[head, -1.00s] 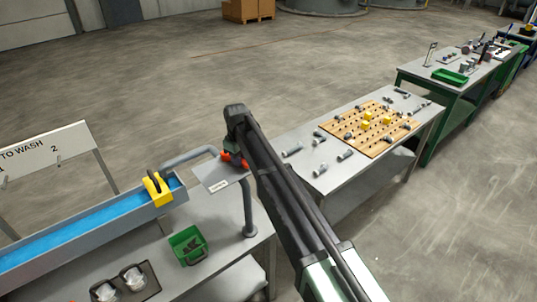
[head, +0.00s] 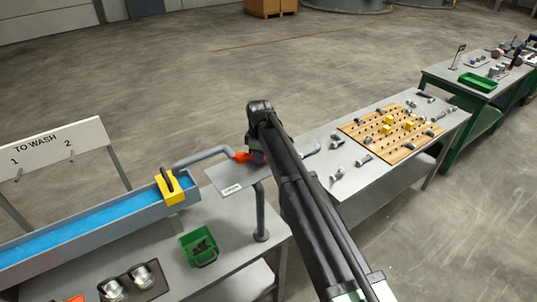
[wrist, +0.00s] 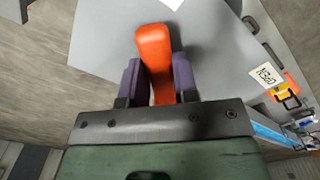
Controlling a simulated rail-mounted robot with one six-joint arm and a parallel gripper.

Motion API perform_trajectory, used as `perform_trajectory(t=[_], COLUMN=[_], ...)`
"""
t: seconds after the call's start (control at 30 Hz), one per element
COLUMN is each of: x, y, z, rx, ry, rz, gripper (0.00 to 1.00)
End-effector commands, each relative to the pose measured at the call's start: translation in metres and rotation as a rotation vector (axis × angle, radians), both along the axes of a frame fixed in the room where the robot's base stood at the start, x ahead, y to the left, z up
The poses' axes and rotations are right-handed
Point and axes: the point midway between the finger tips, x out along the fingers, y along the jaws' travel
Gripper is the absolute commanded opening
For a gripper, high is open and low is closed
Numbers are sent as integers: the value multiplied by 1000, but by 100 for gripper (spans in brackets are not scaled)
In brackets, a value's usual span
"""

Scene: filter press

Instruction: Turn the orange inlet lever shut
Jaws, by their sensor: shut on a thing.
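The orange inlet lever (head: 241,156) is at the end of the grey pipe (head: 205,157), by a grey plate (head: 225,176) with a small white label (head: 232,189). My gripper (head: 258,157) is at the lever, partly hidden behind my arm in the head view. In the wrist view the lever (wrist: 153,50) lies between the two purple fingers of my gripper (wrist: 160,82), its rounded end sticking out past them. The gripper is shut on it. A label reading OPEN (wrist: 265,76) is on the plate (wrist: 100,40), to the right of the lever.
A blue-filled trough (head: 85,230) with a yellow block (head: 174,186) is at left. A green bin (head: 199,246) stands on the near table. A bench with a wooden pegboard (head: 375,145) and loose fittings is at right. Open floor lies behind.

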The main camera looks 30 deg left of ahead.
Motion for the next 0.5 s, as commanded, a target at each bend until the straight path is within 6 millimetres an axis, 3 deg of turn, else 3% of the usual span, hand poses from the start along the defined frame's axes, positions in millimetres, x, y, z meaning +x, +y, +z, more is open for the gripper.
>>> perform_trajectory(t=[0.3, 0.33, 0.5], x=[1, 1, 1], y=[1, 1, 1], z=[0, 0, 0], rx=[1, 1, 1], ry=[-3, -3, -2], rz=[7, 7, 5], gripper=[0, 31, 53])
